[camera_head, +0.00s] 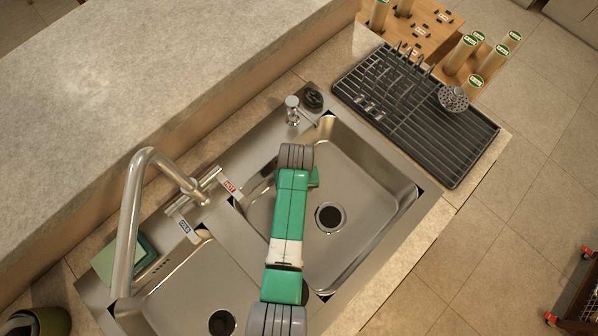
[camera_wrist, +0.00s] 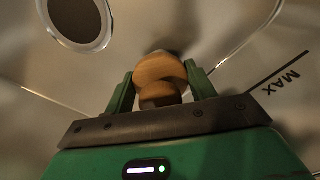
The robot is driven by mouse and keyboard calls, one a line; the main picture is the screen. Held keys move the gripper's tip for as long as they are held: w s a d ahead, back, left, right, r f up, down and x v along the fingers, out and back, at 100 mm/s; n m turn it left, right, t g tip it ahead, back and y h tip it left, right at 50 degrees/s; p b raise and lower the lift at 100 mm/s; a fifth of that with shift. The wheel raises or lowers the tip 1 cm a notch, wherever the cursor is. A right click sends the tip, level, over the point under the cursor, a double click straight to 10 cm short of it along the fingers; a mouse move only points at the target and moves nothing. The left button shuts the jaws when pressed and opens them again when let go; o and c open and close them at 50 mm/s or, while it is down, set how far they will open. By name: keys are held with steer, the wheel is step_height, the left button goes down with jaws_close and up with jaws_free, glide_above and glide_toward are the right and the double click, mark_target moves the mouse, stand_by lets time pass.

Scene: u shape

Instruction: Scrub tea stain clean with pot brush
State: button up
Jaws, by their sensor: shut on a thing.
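My gripper (camera_wrist: 158,84) has its two green fingers closed around the sides of a pot brush (camera_wrist: 160,68) with a rounded wooden knob. The brush is down inside the right sink basin (camera_head: 375,185), with the basin floor behind it in the wrist view. A dim, blurred patch shows just beyond the knob; I cannot tell whether it is bristles, shadow or the tea stain. I cannot make out a clear stain in either view. In the head view my arm hides the brush and most of the gripper.
The right basin's drain (camera_head: 330,217) lies beside my arm. A curved faucet (camera_head: 133,215) stands over the left basin (camera_head: 180,290). A soap dispenser (camera_head: 292,110) is behind the basin. A black dish rack (camera_head: 420,110) stands at the right. A "MAX" line (camera_wrist: 280,82) marks the basin wall.

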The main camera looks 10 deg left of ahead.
steer(key=shift+r+p, duration=2.45)
steer(key=shift+r, duration=0.35)
